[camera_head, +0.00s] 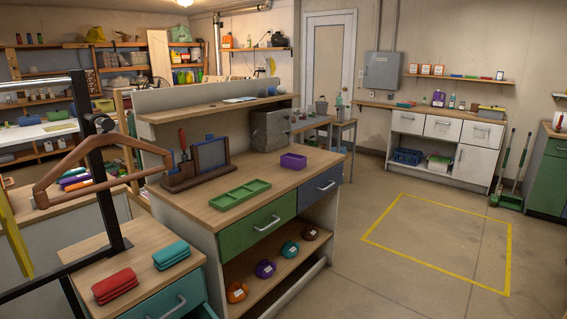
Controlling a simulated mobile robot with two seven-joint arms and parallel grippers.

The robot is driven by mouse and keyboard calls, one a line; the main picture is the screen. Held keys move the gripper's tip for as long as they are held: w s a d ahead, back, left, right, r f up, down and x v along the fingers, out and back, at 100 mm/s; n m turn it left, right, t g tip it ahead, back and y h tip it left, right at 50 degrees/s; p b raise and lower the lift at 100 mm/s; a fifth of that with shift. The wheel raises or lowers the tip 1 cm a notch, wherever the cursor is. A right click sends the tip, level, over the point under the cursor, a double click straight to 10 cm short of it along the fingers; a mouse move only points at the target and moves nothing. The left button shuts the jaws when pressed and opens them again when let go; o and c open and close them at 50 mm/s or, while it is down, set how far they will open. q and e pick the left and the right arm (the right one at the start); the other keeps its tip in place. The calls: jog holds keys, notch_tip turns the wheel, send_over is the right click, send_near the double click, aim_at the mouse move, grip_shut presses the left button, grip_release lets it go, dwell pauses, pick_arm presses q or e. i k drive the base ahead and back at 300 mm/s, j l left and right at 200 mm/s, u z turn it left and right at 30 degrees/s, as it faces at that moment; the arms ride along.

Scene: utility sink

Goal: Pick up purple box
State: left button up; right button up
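A small open-topped purple box (293,161) stands on the wooden top of the middle workbench (300,182), near its back right part. It is upright, with free wood around it. A second, smaller purple item (438,98) stands upright on the far white cabinet's counter; it is too small to tell just what it is. Neither of my grippers is in view.
A green tray (241,194) lies left of the purple box, and a grey metal container (270,129) stands behind it. A black rack with a wooden hanger (100,158) stands at the near left. Yellow lines mark open floor (440,240) at right.

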aim_at(289, 161)
jog(key=i+l+z, duration=0.35)
jog(key=i, duration=0.15)
jog(key=i+l+z, duration=0.2)
jog(key=i+z, duration=0.15)
jog(key=i, duration=0.2)
jog(key=i+z, duration=0.35)
jog(key=i, duration=0.25)
jog(key=i+l+u, duration=0.2)
jog(key=i, duration=0.3)
jog(key=i+u, duration=0.2)
jog(key=i, duration=0.25)
jog(key=i+l+u, duration=0.2)
jog(key=i, duration=0.25)
jog(key=i+l+u, duration=0.15)
jog(key=u, duration=0.25)
jog(key=i+l+u, duration=0.55)
jog(key=u, duration=0.2)
